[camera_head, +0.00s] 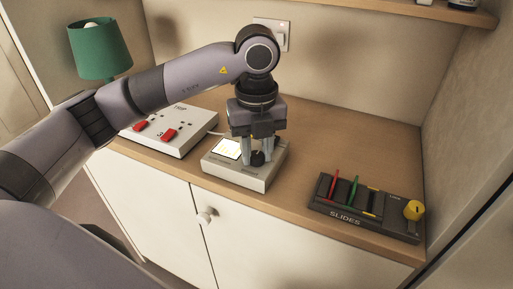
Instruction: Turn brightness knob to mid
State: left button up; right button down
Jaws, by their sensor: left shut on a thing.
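A light grey box (238,178) with a small lit screen (227,149) stands on the wooden cabinet top. A dark knob (257,159) sits on its top, right of the screen. My left gripper (258,156) points down from above and is shut on the knob, with one finger on each side of it. The fingers hide part of the knob, and I cannot read which way it is turned. My right gripper is not in view.
A white panel with red switches (168,133) stands left of the box. A green lamp (100,50) is at the back left. The cabinet top (350,145) is clear behind the slider unit.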

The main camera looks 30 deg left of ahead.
aim_at(256, 155)
pick_arm(q)
jog(key=o, duration=1.1)
jog(key=shift+c, duration=0.2)
jog(key=shift+r, duration=3.65)
